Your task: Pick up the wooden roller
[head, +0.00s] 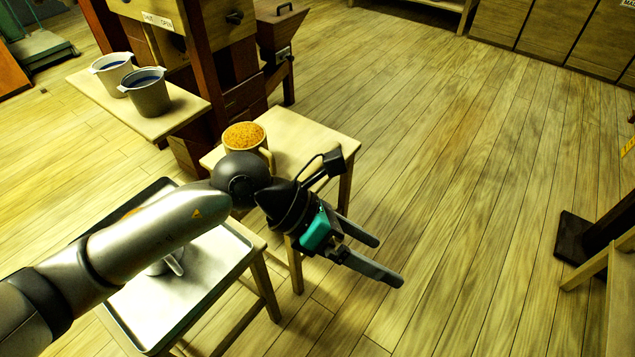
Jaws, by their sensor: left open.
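I cannot make out a wooden roller for certain. A metal tray (225,262) lies on a low wooden table at the lower left, and my left arm crosses over it and hides much of it. A small brown patch (131,212) shows in the tray above the arm; I cannot tell what it is. A pale object (172,264) shows partly below the arm. My left gripper (388,262) is open and empty, right of the tables and above the bare floor. My right gripper is not in view.
A cup of orange-brown grain (244,137) stands on a small table (300,140) behind my left wrist. Two grey buckets (147,93) stand on a bench at the upper left, beside wooden mill machinery. Cabinets (560,35) line the back right. The floor at centre right is clear.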

